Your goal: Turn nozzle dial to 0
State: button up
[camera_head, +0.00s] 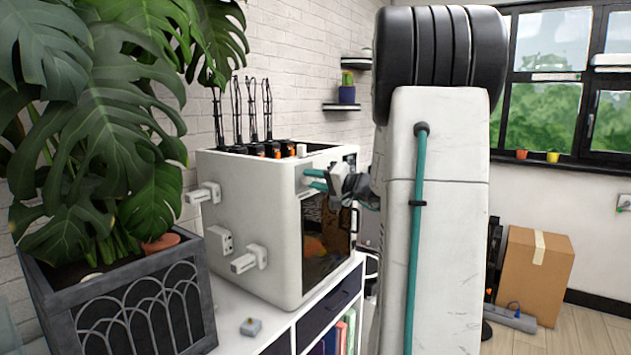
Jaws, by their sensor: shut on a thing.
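The white box-shaped 3D printer (250,215) stands on a white cabinet, with its dark glass door facing right. My gripper (308,179) is at the upper left of the printer's front face, above the door. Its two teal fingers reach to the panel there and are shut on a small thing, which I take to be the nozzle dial. The dial itself is too small and covered by the fingers to make out, and its marks and setting cannot be read.
A potted monstera (110,140) crowds the left. White fittings (248,260) stick out from the printer's side. A cardboard box (535,270) stands on the floor at right. My arm hides the middle.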

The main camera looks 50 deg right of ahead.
dwell(0.3)
jog(key=o, duration=1)
jog(key=shift+c, duration=0.2)
jog(key=s, duration=0.7)
jog(key=shift+s+d, duration=0.3)
jog(key=shift+s, duration=0.1)
